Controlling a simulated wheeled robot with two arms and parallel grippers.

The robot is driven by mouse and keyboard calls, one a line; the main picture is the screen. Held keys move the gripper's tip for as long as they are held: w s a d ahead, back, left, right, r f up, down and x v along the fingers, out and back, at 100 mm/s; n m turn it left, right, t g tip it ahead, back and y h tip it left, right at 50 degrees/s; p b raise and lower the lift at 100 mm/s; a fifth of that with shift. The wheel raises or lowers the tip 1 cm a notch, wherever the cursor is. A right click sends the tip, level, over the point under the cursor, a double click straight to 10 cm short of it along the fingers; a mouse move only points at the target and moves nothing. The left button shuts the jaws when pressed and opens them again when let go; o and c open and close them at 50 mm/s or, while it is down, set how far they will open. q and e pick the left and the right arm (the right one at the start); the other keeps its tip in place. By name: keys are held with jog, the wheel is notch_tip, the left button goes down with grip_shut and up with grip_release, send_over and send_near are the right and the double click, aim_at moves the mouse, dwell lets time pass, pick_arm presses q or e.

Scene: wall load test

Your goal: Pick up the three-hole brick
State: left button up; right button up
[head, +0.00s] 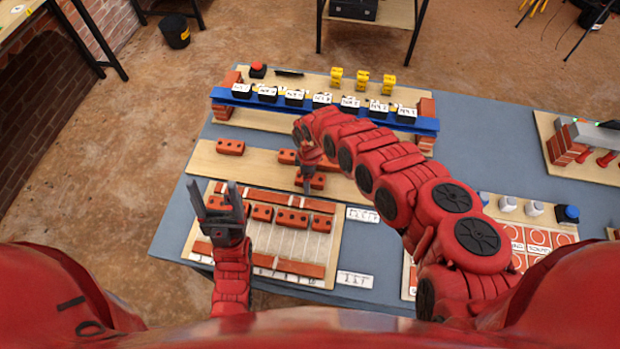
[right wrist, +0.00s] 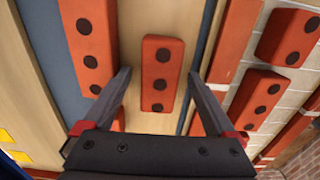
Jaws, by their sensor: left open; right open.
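A red three-hole brick (right wrist: 160,75) lies on a pale wooden board between the fingers of my right gripper (right wrist: 159,76) in the right wrist view. The fingers are open with a gap on each side of it; how far down they reach is hard to tell. In the head view this brick appears to be the one (head: 318,181) under my right gripper (head: 308,178), partly hidden by it. A longer brick (right wrist: 90,45) lies to its left in the wrist view, cut off at the top. My left gripper (head: 221,207) is open and empty, over the left edge of the brick frame.
The brick frame (head: 284,269) holds a row of several bricks. Another brick (head: 230,147) lies left on the board (head: 262,165). Behind stands a blue rail (head: 428,125) with labelled black blocks. White cards (head: 361,215) lie right of the frame.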

grip_shut()
dwell(0.5)
jog(key=shift+r, duration=0.1)
